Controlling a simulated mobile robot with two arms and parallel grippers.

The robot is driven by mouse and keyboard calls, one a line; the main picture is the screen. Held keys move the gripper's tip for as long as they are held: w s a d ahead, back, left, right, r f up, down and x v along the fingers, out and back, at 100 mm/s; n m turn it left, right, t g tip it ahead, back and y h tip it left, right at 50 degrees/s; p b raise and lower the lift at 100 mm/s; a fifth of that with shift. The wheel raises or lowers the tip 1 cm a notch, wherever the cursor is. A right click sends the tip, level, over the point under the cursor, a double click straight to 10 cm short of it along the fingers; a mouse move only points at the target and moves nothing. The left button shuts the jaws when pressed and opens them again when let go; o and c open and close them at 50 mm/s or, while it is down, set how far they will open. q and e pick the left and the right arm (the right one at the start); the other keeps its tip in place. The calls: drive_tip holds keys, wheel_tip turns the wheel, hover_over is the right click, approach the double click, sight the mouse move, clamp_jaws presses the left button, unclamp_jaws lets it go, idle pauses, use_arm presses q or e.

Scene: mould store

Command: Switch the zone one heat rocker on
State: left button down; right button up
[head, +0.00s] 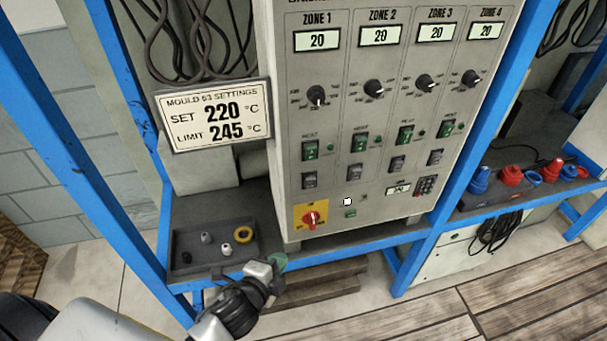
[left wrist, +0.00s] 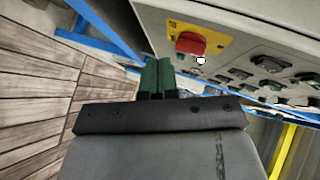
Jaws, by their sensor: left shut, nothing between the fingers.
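The zone one heat rocker (head: 310,151) is a green rocker under the ZONE 1 column, at the left of the grey control cabinet (head: 345,190). Its exact tilt is too small to tell. My left gripper (head: 279,262) is below and left of the cabinet's lower edge, apart from the rocker. In the left wrist view its green fingertips (left wrist: 157,75) are together with nothing between them. The red rotary switch (head: 311,219) on a yellow plate is above the fingers, and it also shows in the left wrist view (left wrist: 191,43). My right gripper is not in view.
A grey tray (head: 187,262) with small parts and a yellow ring stands on the shelf at left. A settings sign (head: 213,116) reads set 220, limit 245. Blue frame posts (head: 455,145) flank the cabinet. Red and blue connectors (head: 511,176) lie on the right shelf.

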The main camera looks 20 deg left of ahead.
use_arm(q)
drive_tip(key=s+d+r+m+t+h+b, duration=0.1)
drive_tip(key=s+r+m+t+b, duration=0.1)
drive_tip(key=r, duration=0.8)
drive_tip(key=s+d+r+m+t+h+b, duration=0.1)
drive_tip(key=r+m+t, duration=0.3)
drive_tip(key=r, duration=0.7)
drive_tip(key=shift+s+d+b, duration=0.35)
drive_tip(key=shift+s+d, duration=0.1)
drive_tip(key=shift+d, duration=0.05)
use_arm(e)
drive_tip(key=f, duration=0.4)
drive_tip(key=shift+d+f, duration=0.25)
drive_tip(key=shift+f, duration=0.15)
use_arm(q)
drive_tip(key=shift+f, duration=0.1)
drive_tip(key=p, duration=0.4)
approach(313, 149)
drive_tip(key=d+f+x, duration=0.1)
drive_tip(key=x, duration=0.5)
drive_tip(key=shift+w+a+r, duration=0.25)
drive_tip(key=shift+a+r, duration=0.2)
drive_tip(key=shift+a, duration=0.05)
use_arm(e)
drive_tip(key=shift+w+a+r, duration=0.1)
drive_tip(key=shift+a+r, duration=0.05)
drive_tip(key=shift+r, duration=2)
